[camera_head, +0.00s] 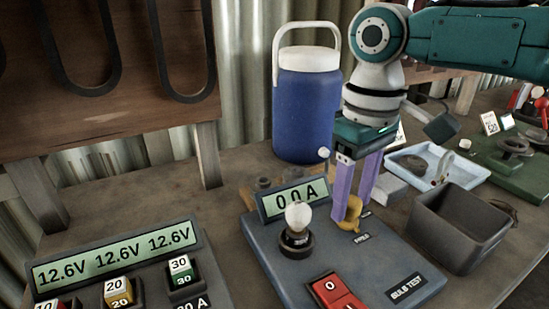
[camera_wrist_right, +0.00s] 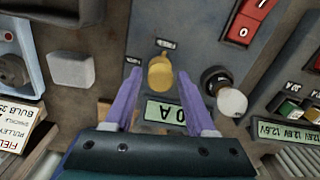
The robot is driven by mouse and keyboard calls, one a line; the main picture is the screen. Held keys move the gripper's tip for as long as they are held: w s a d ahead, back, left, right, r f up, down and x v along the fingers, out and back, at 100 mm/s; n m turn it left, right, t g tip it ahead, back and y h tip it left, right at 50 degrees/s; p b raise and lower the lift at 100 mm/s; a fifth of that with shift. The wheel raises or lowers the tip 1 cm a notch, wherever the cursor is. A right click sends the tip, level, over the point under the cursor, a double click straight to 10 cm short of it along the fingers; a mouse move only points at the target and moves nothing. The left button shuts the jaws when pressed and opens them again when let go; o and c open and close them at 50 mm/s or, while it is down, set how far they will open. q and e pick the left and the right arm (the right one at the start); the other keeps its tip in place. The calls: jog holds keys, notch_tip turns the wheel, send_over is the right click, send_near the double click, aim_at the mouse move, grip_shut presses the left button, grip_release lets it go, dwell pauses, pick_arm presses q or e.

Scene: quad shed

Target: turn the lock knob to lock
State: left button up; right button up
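The yellow lock knob (camera_head: 353,215) sits on the grey bulb test panel (camera_head: 345,272), right of the bulb. It also shows in the right wrist view (camera_wrist_right: 161,75), its narrow end toward a small label at the top of that picture. My right gripper (camera_head: 350,207) points down over the knob with its purple fingers open. In the right wrist view the fingertips (camera_wrist_right: 159,73) stand on either side of the knob, with a visible gap on each side. The fingers hide part of the knob in the head view. My left gripper is not in view.
A bulb (camera_head: 298,216), a display reading 00A (camera_head: 294,200) and a red switch (camera_head: 336,293) are on the same panel. A dark open bin (camera_head: 460,228) stands at right, and a blue cooler (camera_head: 306,105) behind. A battery panel (camera_head: 115,262) is at left.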

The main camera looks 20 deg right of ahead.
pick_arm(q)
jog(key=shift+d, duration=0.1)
pick_arm(e)
grip_shut()
